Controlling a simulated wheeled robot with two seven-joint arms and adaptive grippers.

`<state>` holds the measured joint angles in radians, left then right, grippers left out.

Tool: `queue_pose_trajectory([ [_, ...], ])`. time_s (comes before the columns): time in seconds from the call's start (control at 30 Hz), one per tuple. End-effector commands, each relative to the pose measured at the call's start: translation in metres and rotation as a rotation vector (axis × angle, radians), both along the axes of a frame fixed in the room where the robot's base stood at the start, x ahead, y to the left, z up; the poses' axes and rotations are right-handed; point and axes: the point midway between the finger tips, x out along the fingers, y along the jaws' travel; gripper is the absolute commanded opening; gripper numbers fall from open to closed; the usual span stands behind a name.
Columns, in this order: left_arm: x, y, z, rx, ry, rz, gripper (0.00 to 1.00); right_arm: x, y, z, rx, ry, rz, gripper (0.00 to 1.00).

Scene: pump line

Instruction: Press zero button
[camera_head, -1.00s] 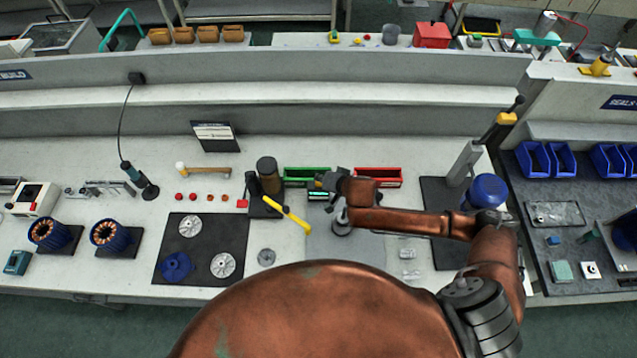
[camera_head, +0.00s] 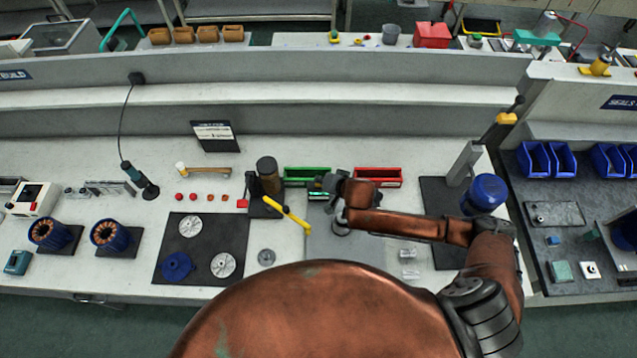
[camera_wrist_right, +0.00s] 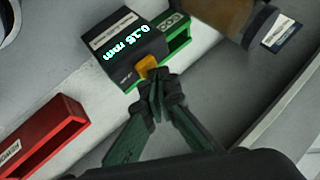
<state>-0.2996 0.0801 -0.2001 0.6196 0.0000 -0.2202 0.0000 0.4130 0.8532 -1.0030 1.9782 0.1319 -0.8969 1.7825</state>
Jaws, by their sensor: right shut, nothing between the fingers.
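The readout box (camera_wrist_right: 122,48) has a dark face with glowing digits that seem to read 0.15 mm. An orange-yellow button (camera_wrist_right: 147,66) sits on its near edge, most likely the zero button; its small label is too small to read. In the head view the box (camera_head: 318,195) is partly hidden behind my right gripper (camera_head: 328,196). In the wrist view my right gripper (camera_wrist_right: 156,88) is shut and empty, with its fingertips right beside the button. I cannot tell whether they touch it. My left gripper is not in view.
A green bin (camera_head: 307,170) stands behind the box and a red bin (camera_head: 378,170) to its right. A brown-and-dark cylinder (camera_head: 268,172) and a yellow handle (camera_head: 288,215) are on the left. A grey mat (camera_head: 350,250) lies in front.

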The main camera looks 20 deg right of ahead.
Motion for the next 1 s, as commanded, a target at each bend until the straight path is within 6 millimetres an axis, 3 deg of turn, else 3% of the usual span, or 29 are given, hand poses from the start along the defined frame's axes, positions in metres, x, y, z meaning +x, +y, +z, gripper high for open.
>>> queue_pose_trajectory([
  [0.53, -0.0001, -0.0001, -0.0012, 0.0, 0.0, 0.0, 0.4, -0.0005, 0.0003, -0.0069, 0.002, 0.001, -0.001, 0.0],
  [1.0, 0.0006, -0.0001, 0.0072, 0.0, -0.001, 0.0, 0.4, -0.0005, 0.0004, 0.0003, 0.002, 0.001, -0.001, 0.0],
])
